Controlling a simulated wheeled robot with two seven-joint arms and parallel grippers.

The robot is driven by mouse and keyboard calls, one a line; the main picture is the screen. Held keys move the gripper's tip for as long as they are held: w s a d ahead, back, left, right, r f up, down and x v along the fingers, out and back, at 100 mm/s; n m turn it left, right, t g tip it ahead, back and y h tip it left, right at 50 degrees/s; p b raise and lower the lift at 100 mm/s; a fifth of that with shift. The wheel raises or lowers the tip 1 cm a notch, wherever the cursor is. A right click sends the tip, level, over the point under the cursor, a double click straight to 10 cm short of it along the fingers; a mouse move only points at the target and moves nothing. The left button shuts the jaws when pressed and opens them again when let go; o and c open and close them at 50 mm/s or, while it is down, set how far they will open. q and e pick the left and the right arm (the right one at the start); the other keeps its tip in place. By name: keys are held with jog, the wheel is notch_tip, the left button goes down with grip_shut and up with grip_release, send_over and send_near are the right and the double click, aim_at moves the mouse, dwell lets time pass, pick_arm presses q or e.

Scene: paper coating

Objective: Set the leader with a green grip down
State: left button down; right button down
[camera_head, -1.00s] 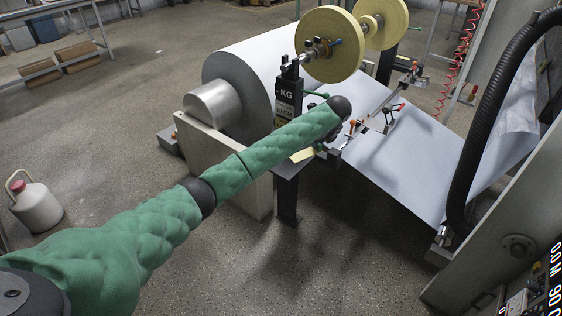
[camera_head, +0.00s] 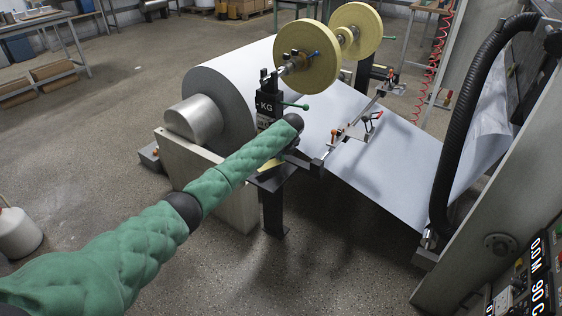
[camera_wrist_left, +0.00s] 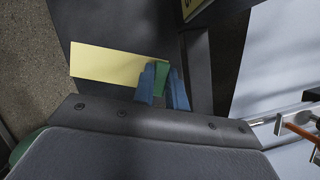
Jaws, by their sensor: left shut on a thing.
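The leader is a flat pale yellow strip (camera_wrist_left: 105,66) with a green grip (camera_wrist_left: 161,78) at its right end in the left wrist view. My left gripper (camera_wrist_left: 163,84) is shut on the green grip between its two blue fingers. The strip is over a dark plate (camera_wrist_left: 110,28); I cannot tell whether it touches it. In the head view a bit of the yellow strip (camera_head: 267,165) shows over the dark plate of the stand, below the end of my green-sleeved left arm. The fingers are hidden there. My right gripper is in no view.
Two yellow tape reels (camera_head: 308,60) and a KG post (camera_head: 267,103) rise close to my wrist. Orange-handled clamps (camera_head: 365,122) sit on a bar to the right.

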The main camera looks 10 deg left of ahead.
aim_at(281, 160)
pick_arm(q)
notch_tip(281, 160, down, 4)
jog(key=shift+r, duration=0.15)
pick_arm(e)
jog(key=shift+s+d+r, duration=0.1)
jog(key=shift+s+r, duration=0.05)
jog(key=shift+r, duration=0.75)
pick_arm(q)
jog(key=c, duration=1.4)
grip_release()
jog(key=shift+f, duration=0.25)
